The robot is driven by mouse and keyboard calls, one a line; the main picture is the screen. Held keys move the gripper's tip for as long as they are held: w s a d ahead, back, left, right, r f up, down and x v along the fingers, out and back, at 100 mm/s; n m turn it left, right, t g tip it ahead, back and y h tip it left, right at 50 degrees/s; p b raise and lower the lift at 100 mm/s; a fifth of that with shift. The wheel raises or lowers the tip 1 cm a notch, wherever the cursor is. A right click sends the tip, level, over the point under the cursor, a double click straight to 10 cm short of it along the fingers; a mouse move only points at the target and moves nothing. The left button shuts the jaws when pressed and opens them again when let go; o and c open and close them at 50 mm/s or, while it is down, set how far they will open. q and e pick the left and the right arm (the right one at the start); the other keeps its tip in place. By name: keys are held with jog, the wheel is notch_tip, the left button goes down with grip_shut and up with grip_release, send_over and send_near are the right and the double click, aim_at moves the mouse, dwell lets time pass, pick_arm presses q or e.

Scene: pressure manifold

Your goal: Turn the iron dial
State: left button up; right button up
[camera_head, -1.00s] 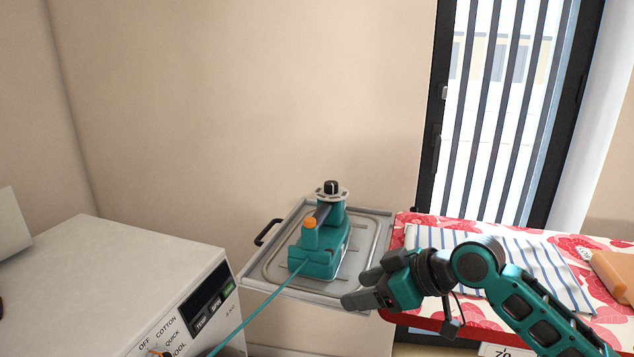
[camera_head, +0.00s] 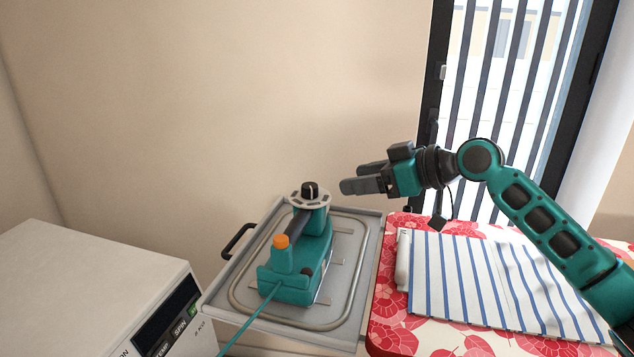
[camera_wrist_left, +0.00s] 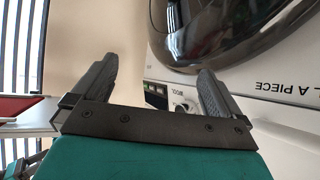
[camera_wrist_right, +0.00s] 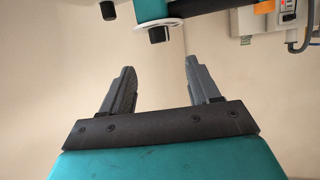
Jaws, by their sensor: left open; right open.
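The teal iron (camera_head: 297,277) rests on a grey metal tray (camera_head: 236,318) at the end of the ironing board. Its dial, a black knob (camera_head: 310,189) with a pale mark, sits on a grey ring-shaped plate on top of a teal post. My right gripper (camera_head: 352,178) is open and empty, just right of the dial at about its height. In the right wrist view a black knob (camera_wrist_right: 158,35) under a pale disc shows beyond the fingertips, apart from them. My left gripper (camera_wrist_left: 157,66) is open and empty in its wrist view, facing a white washing machine.
A teal cord (camera_head: 247,327) runs from the iron to the lower left. The washing machine (camera_head: 85,285) stands at left. The red floral ironing board (camera_head: 390,335) carries a striped cloth (camera_head: 470,285). A barred window door is behind at right. The wall behind the dial is bare.

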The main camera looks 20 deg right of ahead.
aim_at(313, 186)
jog(key=x, duration=1)
jog(key=shift+w+a+f, duration=0.15)
jog(key=shift+w+f, duration=0.05)
